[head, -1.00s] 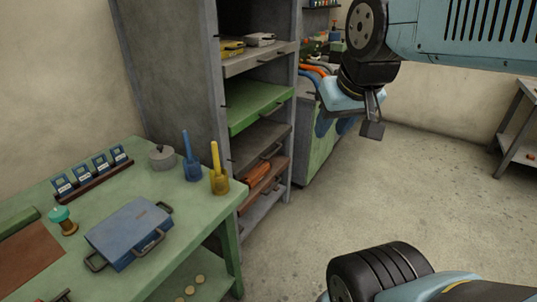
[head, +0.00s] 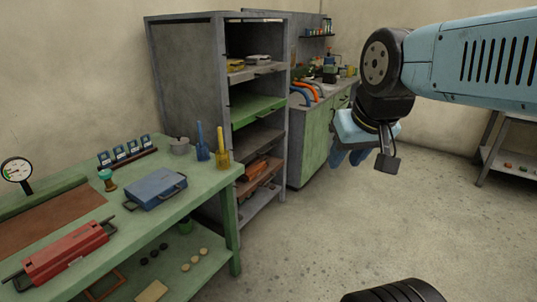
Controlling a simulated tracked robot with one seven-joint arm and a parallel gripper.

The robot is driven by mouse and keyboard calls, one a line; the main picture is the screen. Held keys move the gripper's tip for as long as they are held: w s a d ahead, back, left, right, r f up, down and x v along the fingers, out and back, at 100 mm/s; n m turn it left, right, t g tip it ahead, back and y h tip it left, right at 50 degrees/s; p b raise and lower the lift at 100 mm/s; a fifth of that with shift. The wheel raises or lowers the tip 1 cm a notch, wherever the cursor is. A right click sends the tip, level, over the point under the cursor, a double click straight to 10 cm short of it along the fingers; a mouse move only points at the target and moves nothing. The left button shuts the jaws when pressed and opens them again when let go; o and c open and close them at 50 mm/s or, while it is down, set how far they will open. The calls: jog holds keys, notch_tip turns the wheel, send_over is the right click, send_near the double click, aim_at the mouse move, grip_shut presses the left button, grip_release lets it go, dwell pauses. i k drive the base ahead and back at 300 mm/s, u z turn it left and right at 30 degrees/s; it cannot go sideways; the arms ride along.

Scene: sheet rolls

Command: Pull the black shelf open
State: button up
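A grey cabinet (head: 189,75) stands against the wall left of centre, its front open onto a stack of pull-out shelves. The dark, near-black shelf (head: 257,141) sits in it below a green shelf (head: 258,107) and above a reddish-brown shelf (head: 262,177). It looks bare, and a small handle shows at its front edge. My gripper (head: 350,158) hangs in the air to the right of the cabinet, well apart from the shelf. Its two blue fingers point down with a gap between them, and they hold nothing.
A green workbench (head: 120,218) at left holds a blue case (head: 155,188), a red toolbox (head: 68,253) and a gauge. A green cabinet (head: 305,135) with hoses and tools stands behind my gripper. A grey table (head: 500,158) is at far right. The floor (head: 300,245) between is clear.

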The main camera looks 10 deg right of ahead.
aim_at(249, 141)
jog(key=u, duration=0.4)
jog(key=i, duration=1.7)
jog(key=z, duration=0.55)
jog(key=k, duration=0.75)
jog(key=z, duration=0.2)
jog(key=i, duration=0.8)
jog(key=u, duration=0.05)
